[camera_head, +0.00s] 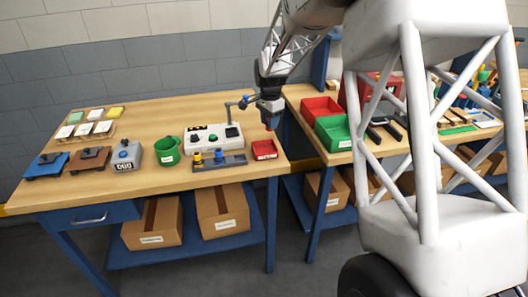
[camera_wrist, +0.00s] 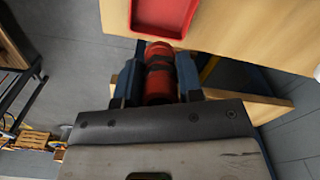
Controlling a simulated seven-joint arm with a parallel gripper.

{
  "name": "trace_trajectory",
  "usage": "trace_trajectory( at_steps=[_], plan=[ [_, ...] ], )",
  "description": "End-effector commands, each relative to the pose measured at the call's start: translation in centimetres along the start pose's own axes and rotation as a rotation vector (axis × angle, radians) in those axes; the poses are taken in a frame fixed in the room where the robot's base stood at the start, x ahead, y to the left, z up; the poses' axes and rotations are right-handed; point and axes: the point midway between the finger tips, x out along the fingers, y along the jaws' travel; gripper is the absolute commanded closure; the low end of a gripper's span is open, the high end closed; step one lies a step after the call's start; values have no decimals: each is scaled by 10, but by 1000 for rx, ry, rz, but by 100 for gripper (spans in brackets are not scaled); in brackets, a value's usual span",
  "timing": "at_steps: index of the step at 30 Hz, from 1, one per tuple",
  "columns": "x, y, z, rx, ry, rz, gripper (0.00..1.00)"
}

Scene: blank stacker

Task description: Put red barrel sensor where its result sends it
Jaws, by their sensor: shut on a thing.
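The red barrel sensor (camera_wrist: 158,85), red with dark bands, is held between the two fingers of my gripper (camera_wrist: 158,92) in the wrist view. In the head view my gripper (camera_head: 270,108) is above the right end of the left bench, near the gap between the benches, with a bit of red below it. A small red tray (camera_head: 264,150) lies on the bench's right front corner. A white-grey tester box (camera_head: 203,141) with a jointed dark arm stands left of my gripper. A red bin (camera_head: 320,106) and a green bin (camera_head: 333,134) stand on the right bench.
A dark block (camera_head: 230,161) with blue and yellow pieces lies before the tester. A green mug (camera_head: 167,153), a grey device (camera_head: 125,156) and a card rack (camera_head: 85,130) stand further left. The back of the left bench (camera_head: 160,108) is clear.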

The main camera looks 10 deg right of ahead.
Motion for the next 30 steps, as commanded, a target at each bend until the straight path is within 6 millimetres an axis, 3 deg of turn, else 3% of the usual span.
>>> trace_trajectory(
  at_steps=[15,29,30],
  plan=[
    [41,0,0,0,0,1,94],
    [46,0,0,0,0,0,94],
    [46,0,0,0,0,0,60]
  ],
)
